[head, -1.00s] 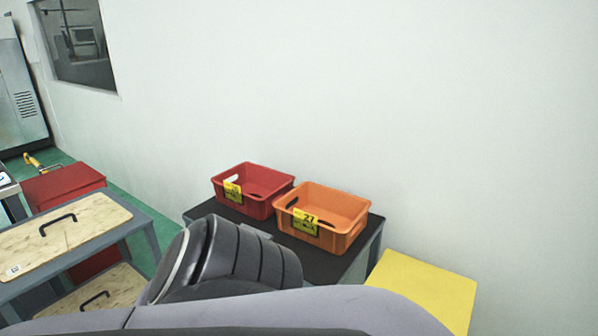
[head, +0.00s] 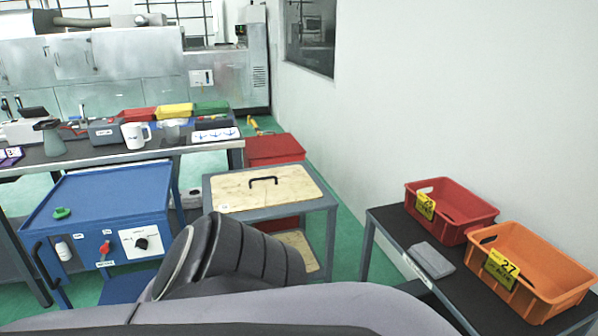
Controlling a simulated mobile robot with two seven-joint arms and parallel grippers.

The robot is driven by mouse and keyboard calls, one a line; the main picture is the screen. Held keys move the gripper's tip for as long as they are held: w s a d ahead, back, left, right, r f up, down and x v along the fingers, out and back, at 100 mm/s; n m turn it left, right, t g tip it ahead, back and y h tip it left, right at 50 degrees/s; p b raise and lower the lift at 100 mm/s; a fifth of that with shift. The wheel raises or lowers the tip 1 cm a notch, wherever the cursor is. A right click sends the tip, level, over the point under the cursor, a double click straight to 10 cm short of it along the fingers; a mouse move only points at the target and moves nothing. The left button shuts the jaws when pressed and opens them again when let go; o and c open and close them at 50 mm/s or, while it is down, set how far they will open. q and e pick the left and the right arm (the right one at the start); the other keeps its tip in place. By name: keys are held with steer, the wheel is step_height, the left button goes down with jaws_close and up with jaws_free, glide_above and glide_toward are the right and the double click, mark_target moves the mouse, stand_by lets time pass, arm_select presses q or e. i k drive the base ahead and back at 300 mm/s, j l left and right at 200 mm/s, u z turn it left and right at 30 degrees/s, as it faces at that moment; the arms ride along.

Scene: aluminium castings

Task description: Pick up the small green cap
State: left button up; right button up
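A small green object (head: 61,213), which looks like the green cap, lies on the left part of the blue cart's top (head: 120,190). The cart top around it is bare. Part of my own arm crosses the bottom of the head view and covers the area in front of the cart's right side. Neither of my grippers shows in the view.
A wooden board with a black handle (head: 290,186) lies on a grey stand right of the cart. A red bin (head: 470,222) and an orange bin (head: 560,290) stand on a dark table at right. A long workbench (head: 215,146) with a white mug (head: 134,136) stands behind the cart.

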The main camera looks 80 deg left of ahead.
mark_target(61, 213)
steer(key=u, duration=4.05)
steer(key=i+j, duration=0.25)
steer(key=i, duration=0.2)
steer(key=i+j+z, duration=0.45)
steer(key=i+j, duration=0.05)
steer(key=i, duration=0.05)
